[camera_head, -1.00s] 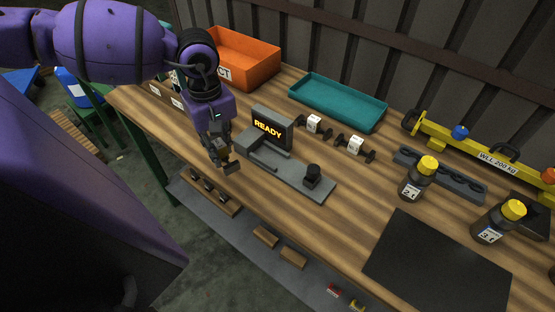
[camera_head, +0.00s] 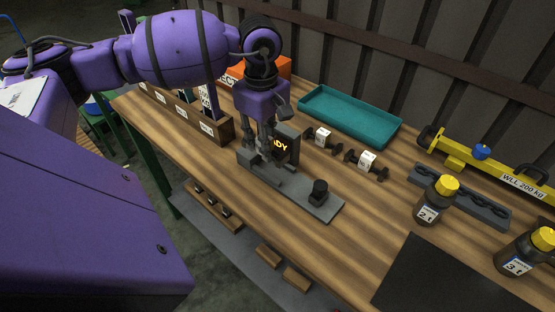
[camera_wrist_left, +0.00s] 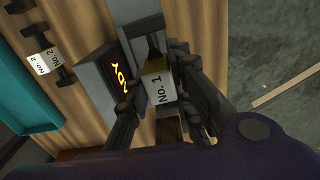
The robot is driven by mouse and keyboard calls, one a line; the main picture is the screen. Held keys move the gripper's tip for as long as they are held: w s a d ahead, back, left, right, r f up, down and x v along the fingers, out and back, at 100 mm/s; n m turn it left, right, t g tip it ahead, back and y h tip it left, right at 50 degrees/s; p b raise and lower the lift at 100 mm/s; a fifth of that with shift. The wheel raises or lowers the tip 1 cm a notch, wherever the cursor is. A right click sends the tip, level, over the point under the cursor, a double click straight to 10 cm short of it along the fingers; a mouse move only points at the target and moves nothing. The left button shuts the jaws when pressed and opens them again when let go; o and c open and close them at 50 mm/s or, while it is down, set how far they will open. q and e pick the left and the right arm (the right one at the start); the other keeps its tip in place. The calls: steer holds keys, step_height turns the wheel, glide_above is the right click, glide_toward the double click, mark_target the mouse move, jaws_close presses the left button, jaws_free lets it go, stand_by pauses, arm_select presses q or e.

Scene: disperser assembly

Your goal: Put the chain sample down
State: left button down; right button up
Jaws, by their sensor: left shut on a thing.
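My left gripper (camera_head: 268,158) is shut on a chain sample with a white tag reading "No. 1" (camera_wrist_left: 158,88) in the left wrist view. In the head view the gripper hides most of that sample. The gripper is over the left part of a grey test device (camera_head: 318,207), beside its dark display (camera_head: 287,145) with partly covered orange letters. I cannot tell whether the sample touches the device. Two other dark chain samples with white tags lie on the table behind the device, a left one (camera_head: 322,138) and a right one (camera_head: 367,161). My right gripper is not in view.
A teal tray (camera_head: 350,135) stands at the back, with an orange bin (camera_head: 283,66) left of it. A wooden rack (camera_head: 224,128) is left of the gripper. Bottles with yellow caps (camera_head: 434,200), a yellow beam (camera_head: 520,183) and a black mat (camera_head: 430,275) are at right.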

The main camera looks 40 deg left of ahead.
mark_target(276, 174)
arm_select(q)
steer(key=f, duration=0.1)
steer(key=w+d+f, duration=0.2)
steer(key=shift+w+d+f, duration=0.1)
steer(key=shift+d+f, duration=0.05)
steer(key=shift+f, duration=1.7)
steer(key=shift+f, duration=0.6)
steer(key=c, duration=1.9)
jaws_free()
steer(key=shift+s, duration=0.2)
steer(key=shift+o, duration=0.4)
steer(key=shift+f, duration=0.15)
steer(key=shift+s, duration=0.1)
